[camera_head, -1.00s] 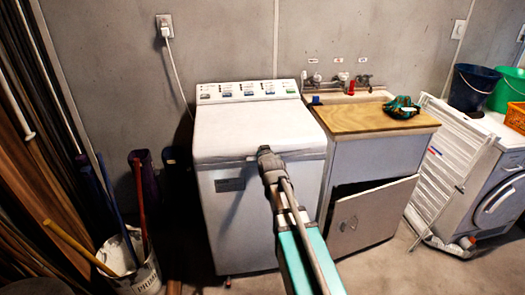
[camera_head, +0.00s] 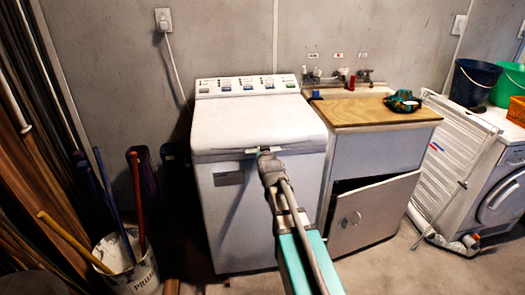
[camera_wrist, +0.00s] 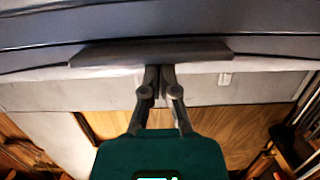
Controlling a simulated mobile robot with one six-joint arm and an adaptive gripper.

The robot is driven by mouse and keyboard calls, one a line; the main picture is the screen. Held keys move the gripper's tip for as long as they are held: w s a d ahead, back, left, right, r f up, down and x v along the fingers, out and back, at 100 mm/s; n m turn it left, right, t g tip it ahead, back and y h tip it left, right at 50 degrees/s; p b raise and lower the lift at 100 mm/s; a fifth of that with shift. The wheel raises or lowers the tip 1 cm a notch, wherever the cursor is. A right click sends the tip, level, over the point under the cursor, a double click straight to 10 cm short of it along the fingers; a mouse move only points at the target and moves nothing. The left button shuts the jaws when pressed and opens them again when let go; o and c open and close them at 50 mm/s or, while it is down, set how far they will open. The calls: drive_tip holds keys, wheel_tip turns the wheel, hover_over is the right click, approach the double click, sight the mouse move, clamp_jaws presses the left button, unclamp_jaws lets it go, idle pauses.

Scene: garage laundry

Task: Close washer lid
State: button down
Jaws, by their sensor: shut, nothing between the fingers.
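The white washer (camera_head: 243,215) stands against the wall, with its control panel at the back. Its lid (camera_head: 255,122) lies down over the top; I cannot tell whether it is fully seated. My gripper (camera_head: 263,153) is at the middle of the lid's front edge, by a pale handle tab. In the wrist view, my gripper (camera_wrist: 159,70) is shut and empty, with its fingertips right at the grey handle lip (camera_wrist: 100,56). Whether they touch it is unclear. The lid's dark front edge (camera_wrist: 60,32) runs across the top of that view.
A wooden-topped sink cabinet (camera_head: 370,112) stands right of the washer, its lower door (camera_head: 372,215) ajar. A white drying rack (camera_head: 440,165) leans farther right. A bucket (camera_head: 125,262) with long-handled tools is at the lower left. A power cord hangs behind the washer.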

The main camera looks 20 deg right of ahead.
drive_tip(key=shift+s+f+g, duration=0.3)
drive_tip(key=shift+s+f, duration=0.05)
drive_tip(key=shift+f, duration=0.2)
drive_tip(key=r+p, duration=0.5)
drive_tip(key=shift+w+r, duration=0.2)
drive_tip(key=shift+w, duration=0.1)
drive_tip(key=s+a+f+b, duration=0.1)
drive_tip(key=s+f+b, duration=0.2)
drive_tip(key=s, duration=0.6)
drive_tip(key=shift+s+f+b, duration=0.15)
drive_tip(key=shift+f+b, duration=0.15)
drive_tip(key=shift+f, duration=0.05)
